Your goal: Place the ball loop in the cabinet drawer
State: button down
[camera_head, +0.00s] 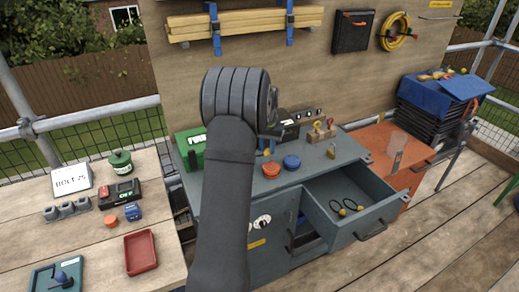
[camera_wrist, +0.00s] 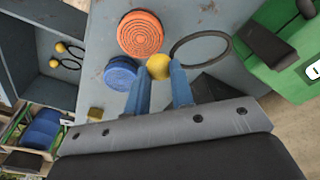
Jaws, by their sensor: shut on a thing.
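In the wrist view my gripper (camera_wrist: 161,82) has its two blue fingers closed around the yellow ball of a ball loop (camera_wrist: 159,67). Its black cord loop (camera_wrist: 201,34) extends to the right of the ball, over the cabinet top. I cannot tell whether it touches the top. The cabinet drawer (camera_head: 385,205) is pulled open at the right of the grey cabinet (camera_head: 265,235) in the head view. Ball loops (camera_head: 346,212) with yellow balls lie inside it; they also show at the left of the wrist view (camera_wrist: 61,47). My arm hides most of the gripper in the head view.
An orange disc (camera_head: 271,169) and a blue disc (camera_head: 291,162) sit on the cabinet top near my gripper. An orange-topped bench (camera_head: 375,140) stands beyond the drawer.

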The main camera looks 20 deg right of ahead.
jog(key=s+d+f+m, duration=0.35)
jog(key=s+d, duration=0.45)
jog(key=s, duration=0.3)
jog(key=s+d+f+m, duration=0.3)
jog(key=s+d+m, duration=0.2)
jog(key=s+d, duration=0.45)
jog(key=shift+n+g, duration=0.25)
jog(key=shift+g, duration=0.25)
jog(key=f, duration=0.4)
jog(key=s+a+f, duration=0.1)
jog(key=f, duration=0.3)
jog(key=s+f, duration=0.1)
jog(key=f, duration=0.3)
jog(key=shift+a+f, duration=0.25)
jog(key=shift+f, duration=2.65)
jog(key=shift+f, duration=0.15)
jog(key=c, duration=1.3)
grip_release()
jog(key=shift+o, duration=0.2)
